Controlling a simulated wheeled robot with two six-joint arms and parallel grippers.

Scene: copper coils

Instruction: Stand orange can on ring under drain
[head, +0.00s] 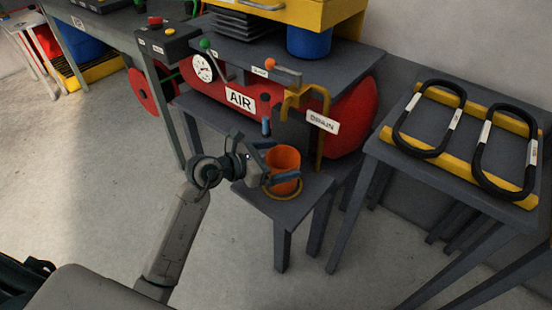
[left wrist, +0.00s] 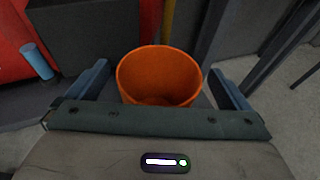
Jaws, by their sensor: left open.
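The orange can (head: 285,163) stands upright, open end up, on the small grey stand below the drain pipe (head: 318,110). The yellow ring (head: 290,195) shows around the can's foot; the can looks to be on it. My left gripper (head: 272,163) is at the can with its fingers spread on either side of it. In the left wrist view the can (left wrist: 160,78) sits between the two blue fingers, with gaps on both sides. The can looks empty inside. Its base is hidden there by the gripper. My right gripper is not in view.
The red air tank (head: 352,112) with its gauge and AIR label stands behind. A grey table (head: 460,170) with two black-handled loops is at right. A workbench (head: 120,40) is at upper left. The floor at front is clear.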

